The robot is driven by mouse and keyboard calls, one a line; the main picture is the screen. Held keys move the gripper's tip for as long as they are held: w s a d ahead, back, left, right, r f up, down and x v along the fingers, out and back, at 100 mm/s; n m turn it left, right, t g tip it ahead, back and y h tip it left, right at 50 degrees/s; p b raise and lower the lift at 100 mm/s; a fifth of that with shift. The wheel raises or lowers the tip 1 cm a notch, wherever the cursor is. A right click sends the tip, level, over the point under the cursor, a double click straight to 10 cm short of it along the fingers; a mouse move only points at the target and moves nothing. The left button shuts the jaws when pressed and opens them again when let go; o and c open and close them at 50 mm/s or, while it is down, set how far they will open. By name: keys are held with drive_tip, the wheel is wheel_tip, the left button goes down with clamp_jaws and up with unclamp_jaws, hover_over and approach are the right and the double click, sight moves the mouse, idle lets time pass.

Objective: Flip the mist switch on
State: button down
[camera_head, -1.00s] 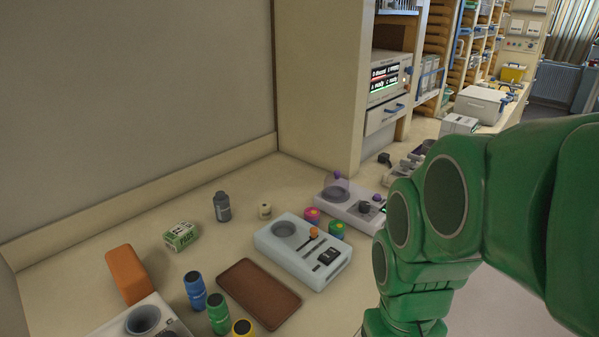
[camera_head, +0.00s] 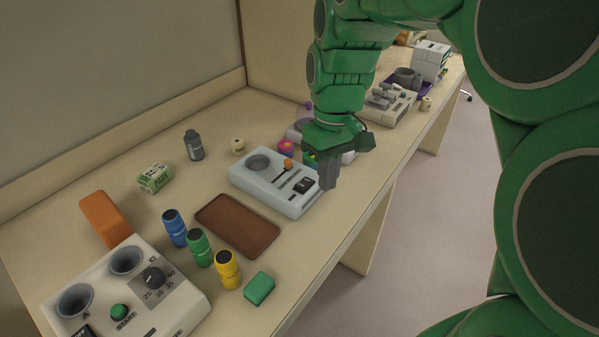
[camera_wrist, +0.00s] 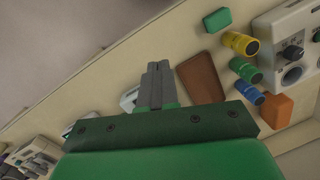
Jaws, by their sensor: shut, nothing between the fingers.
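A pale grey-blue device (camera_head: 262,181) lies on the counter in the head view, with a round well, an orange-knobbed lever (camera_head: 288,164) and a black rocker switch (camera_head: 304,185) on top. I cannot read any mist label or tell which way the rocker is tipped. My gripper (camera_head: 328,186) is shut and empty, pointing down just right of the device's right end, close to the rocker. Whether it touches the device is unclear. In the wrist view, my closed fingers (camera_wrist: 158,70) hide most of the device, and only a pale edge (camera_wrist: 129,98) shows.
A brown tray (camera_head: 238,224) lies left of the device. A white dial unit (camera_head: 130,290) is at the near left. Pink and green-topped items sit close behind the device. The counter's front edge (camera_head: 335,245) is near my gripper.

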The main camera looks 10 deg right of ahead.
sight(300, 185)
drive_tip(key=w+a+n, duration=0.1)
drive_tip(key=w+n, duration=0.3)
drive_tip(key=w, duration=1.3)
drive_tip(key=shift+w+f+y, duration=0.25)
drive_tip(key=shift+w+y, duration=0.05)
drive_tip(key=f, duration=0.4)
drive_tip(key=s+a+f, duration=0.1)
drive_tip(key=f, duration=0.9)
drive_tip(key=shift+s+a, duration=0.25)
drive_tip(key=shift+s, duration=0.1)
drive_tip(key=shift+r, duration=0.1)
drive_tip(key=shift+a+f+t, duration=0.1)
drive_tip(key=shift+f+t, duration=0.15)
drive_tip(key=shift+t, duration=0.05)
drive_tip(key=shift+w+r, duration=0.1)
